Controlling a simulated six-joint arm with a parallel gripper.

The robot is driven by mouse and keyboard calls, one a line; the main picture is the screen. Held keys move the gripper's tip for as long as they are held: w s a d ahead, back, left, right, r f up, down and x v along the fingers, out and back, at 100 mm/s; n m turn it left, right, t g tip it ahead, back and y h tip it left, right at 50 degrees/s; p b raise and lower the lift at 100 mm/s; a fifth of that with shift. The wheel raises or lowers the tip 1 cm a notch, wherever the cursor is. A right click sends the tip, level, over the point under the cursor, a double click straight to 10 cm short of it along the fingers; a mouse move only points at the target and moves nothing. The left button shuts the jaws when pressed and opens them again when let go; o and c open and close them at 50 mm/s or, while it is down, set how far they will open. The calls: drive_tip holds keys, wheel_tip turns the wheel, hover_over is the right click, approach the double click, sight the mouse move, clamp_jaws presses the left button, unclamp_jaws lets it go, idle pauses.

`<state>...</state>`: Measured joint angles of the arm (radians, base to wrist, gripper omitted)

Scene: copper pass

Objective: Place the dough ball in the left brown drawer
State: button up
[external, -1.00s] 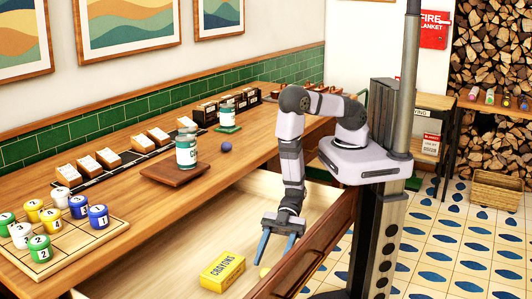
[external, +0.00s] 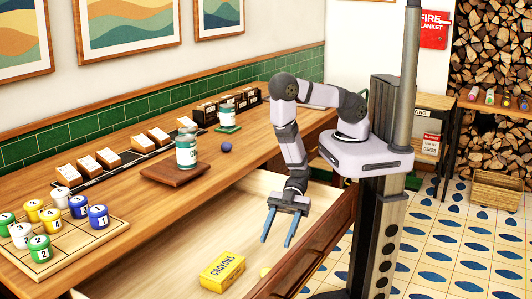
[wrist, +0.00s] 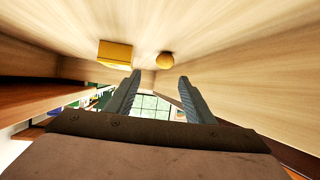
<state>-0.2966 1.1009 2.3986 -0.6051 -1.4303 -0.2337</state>
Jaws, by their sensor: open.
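The open drawer (external: 170,265) has a pale wood inside and a brown front. A dark blue ball (external: 226,146) sits on the counter. The views do not settle which ball is the dough. My gripper (external: 278,243) is open and empty over the drawer, fingers pointing down. In the wrist view, the yellow ball is beyond and between the fingertips (wrist: 160,76), apart from them.
A yellow crayons box (external: 222,272) lies in the drawer beside the yellow ball, also in the wrist view (wrist: 115,53). The counter holds a can on a brown board (external: 175,173), another can on a green mat (external: 228,128), and numbered pots on a grid board (external: 62,258).

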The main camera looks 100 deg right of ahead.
drive_tip(key=w+d+h, duration=0.1)
drive_tip(key=d, duration=0.1)
drive_tip(key=w+d+m+h, duration=0.1)
drive_tip(key=w+d+h, duration=0.1)
drive_tip(key=d, duration=0.1)
drive_tip(key=w+d+r+h, duration=0.1)
drive_tip(key=w+d, duration=0.1)
drive_tip(key=d, duration=0.1)
drive_tip(key=shift+w+r+m+h, duration=0.1)
drive_tip(key=shift+w+m+h, duration=0.2)
drive_tip(key=shift+m, duration=0.1)
drive_tip(key=s+d+r+m+g+h, duration=0.1)
drive_tip(key=d+r+m+g+h, duration=0.2)
drive_tip(key=d, duration=0.7)
drive_tip(key=s+d+r+m+g+h, duration=0.1)
drive_tip(key=s+d+r+m+g, duration=0.1)
drive_tip(key=s+r, duration=0.3)
drive_tip(key=s+d+r+m+g+h, duration=0.2)
drive_tip(key=s+d+r+m, duration=0.2)
drive_tip(key=s, duration=0.6)
drive_tip(key=shift+s+d+r, duration=0.25)
drive_tip(key=shift+d+r, duration=0.15)
drive_tip(key=shift+r, duration=0.05)
